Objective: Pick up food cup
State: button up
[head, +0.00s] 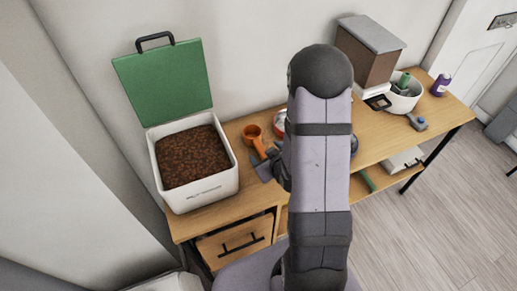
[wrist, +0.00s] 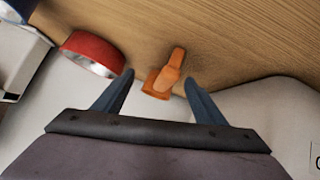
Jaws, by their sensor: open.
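The orange food cup (head: 252,131) is on the wooden table, just right of the white bin, with its handle pointing toward my gripper. In the wrist view the orange cup (wrist: 167,76) shows ahead of and between my two fingertips. My gripper (head: 264,170) is near the handle in the head view. The wrist view shows my gripper (wrist: 159,78) with its blue-grey fingers spread and nothing held. I cannot tell the exact gap between the fingers and the cup.
The white bin (head: 208,190) full of brown kibble, with its green lid (head: 165,82) raised, stands left of the cup. A red bowl (wrist: 93,53) lies close to the left finger. A brown dispenser (head: 366,62) and white pot (head: 404,100) stand farther right.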

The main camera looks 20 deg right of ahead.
aim_at(257, 143)
jog(key=shift+w+a+m+t+y+b, duration=0.3)
jog(key=shift+w+m+t+b, duration=0.15)
jog(key=shift+t, duration=0.55)
jog(key=shift+a+r+m+t, duration=0.1)
jog(key=shift+r+m+t, duration=0.15)
jog(key=shift+t, duration=0.15)
jog(key=shift+s+m+p, duration=0.3)
jog(key=shift+p, duration=0.2)
jog(key=shift+s+f, duration=0.15)
jog(key=shift+s, duration=0.25)
jog(key=shift+b+x, duration=0.95)
jog(key=shift+x, duration=0.1)
jog(key=shift+w+p, duration=0.3)
jog(key=shift+w, duration=0.2)
jog(key=shift+p+x, duration=0.5)
jog(key=shift+x, duration=1.65)
